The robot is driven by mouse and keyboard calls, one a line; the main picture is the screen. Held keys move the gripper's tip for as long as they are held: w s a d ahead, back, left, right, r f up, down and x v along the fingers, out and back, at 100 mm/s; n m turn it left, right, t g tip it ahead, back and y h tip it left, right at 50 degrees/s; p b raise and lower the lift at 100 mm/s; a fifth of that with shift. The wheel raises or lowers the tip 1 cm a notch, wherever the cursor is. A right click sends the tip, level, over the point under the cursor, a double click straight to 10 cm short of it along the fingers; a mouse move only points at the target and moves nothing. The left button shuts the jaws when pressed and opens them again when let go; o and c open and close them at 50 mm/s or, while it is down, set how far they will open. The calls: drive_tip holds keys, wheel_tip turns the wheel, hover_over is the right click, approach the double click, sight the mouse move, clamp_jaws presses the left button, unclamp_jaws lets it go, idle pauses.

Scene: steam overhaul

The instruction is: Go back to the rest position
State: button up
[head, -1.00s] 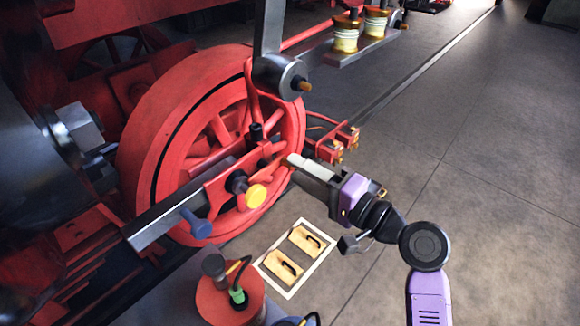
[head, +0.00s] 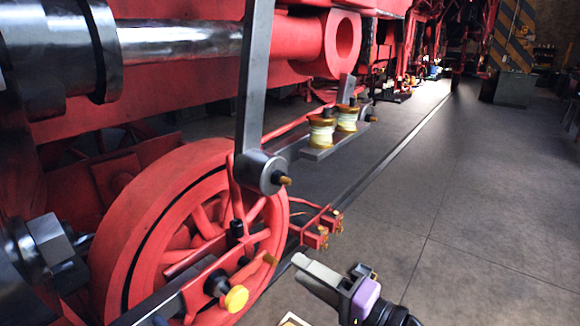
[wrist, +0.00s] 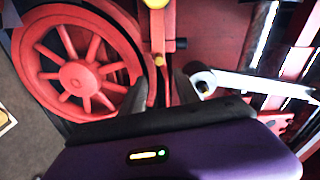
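My gripper (head: 299,263) is in the lower middle of the head view, just right of the red wheel's (head: 215,200) rim. It points left toward the wheel and the rod. In the wrist view my gripper (wrist: 161,90) shows two dark fingers set apart, with nothing held between them. The red spoked wheel (wrist: 78,75) is left of the fingers in that view. The rest of my arm is cut off by the bottom edge.
A yellow knob (head: 236,298) stands out from the rod in front of the wheel. A grey hanging lever (head: 254,90) is above. Two yellow-white jars (head: 321,131) stand on a shelf. Small red blocks (head: 316,237) are right of the wheel. The floor (head: 460,215) at right is clear.

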drive_tip(key=d+f+t+h, duration=0.1)
drive_tip(key=d+t+h, duration=0.45)
drive_tip(key=d, duration=0.25)
drive_tip(key=s+d+f+h, duration=0.6)
drive_tip(key=s, duration=0.2)
drive_tip(key=s+d+f+n+g+h, duration=0.1)
drive_tip(key=s+f+n, duration=0.1)
drive_tip(key=s, duration=1.3)
drive_tip(key=s+d+f+n+g+h, duration=0.1)
drive_tip(key=s+n, duration=0.3)
drive_tip(key=s, duration=1.1)
drive_tip(key=shift+s+f+g, duration=0.35)
drive_tip(key=shift+f, duration=0.2)
drive_tip(key=shift+d, duration=0.1)
